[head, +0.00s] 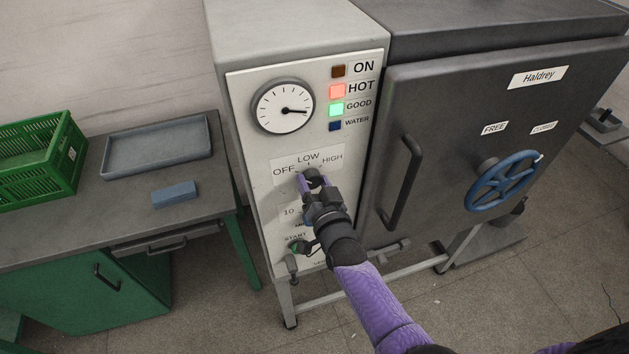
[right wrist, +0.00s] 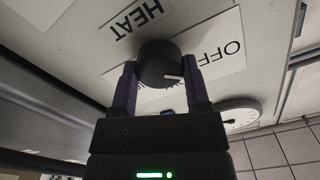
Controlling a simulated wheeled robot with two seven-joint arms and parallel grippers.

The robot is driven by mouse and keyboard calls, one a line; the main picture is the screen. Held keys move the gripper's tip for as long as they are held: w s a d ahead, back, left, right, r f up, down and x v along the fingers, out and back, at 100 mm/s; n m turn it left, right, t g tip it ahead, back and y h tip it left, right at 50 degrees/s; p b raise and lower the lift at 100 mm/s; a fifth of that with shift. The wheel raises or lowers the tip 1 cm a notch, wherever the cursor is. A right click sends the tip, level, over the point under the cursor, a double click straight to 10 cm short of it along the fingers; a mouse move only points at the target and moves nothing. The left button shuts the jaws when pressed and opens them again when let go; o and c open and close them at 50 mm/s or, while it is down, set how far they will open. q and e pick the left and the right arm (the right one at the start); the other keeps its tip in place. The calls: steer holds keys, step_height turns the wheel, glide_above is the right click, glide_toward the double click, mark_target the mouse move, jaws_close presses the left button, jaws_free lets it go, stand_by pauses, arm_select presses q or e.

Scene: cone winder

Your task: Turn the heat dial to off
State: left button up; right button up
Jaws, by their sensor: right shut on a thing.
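The heat dial (head: 313,176) is a dark round knob on the white control panel (head: 262,140), below the gauge. OFF stands at its left, LOW above it and HIGH at its upper right. My right gripper (head: 312,183) is shut on the dial. In the right wrist view the two fingers (right wrist: 160,82) hold the knob (right wrist: 158,62) from both sides. Its white pointer mark faces right there, on the side of the OFF label (right wrist: 222,52), a little below the word. The LOW and HIGH marks are hidden there. My left gripper is not in view.
Above the dial are a round gauge (head: 284,107) and lamps; HOT (head: 337,91) and GOOD (head: 336,109) are lit. A dark door with a handle (head: 403,182) and blue handwheel (head: 503,181) stands right. A bench with a grey tray (head: 158,158), blue block (head: 175,194) and green crate (head: 40,158) stands left.

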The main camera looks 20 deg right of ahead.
steer(key=shift+f+n, duration=0.1)
steer(key=shift+n, duration=1)
steer(key=o, duration=1.3)
steer(key=s+p, duration=0.1)
steer(key=s, duration=0.9)
steer(key=shift+d, duration=0.15)
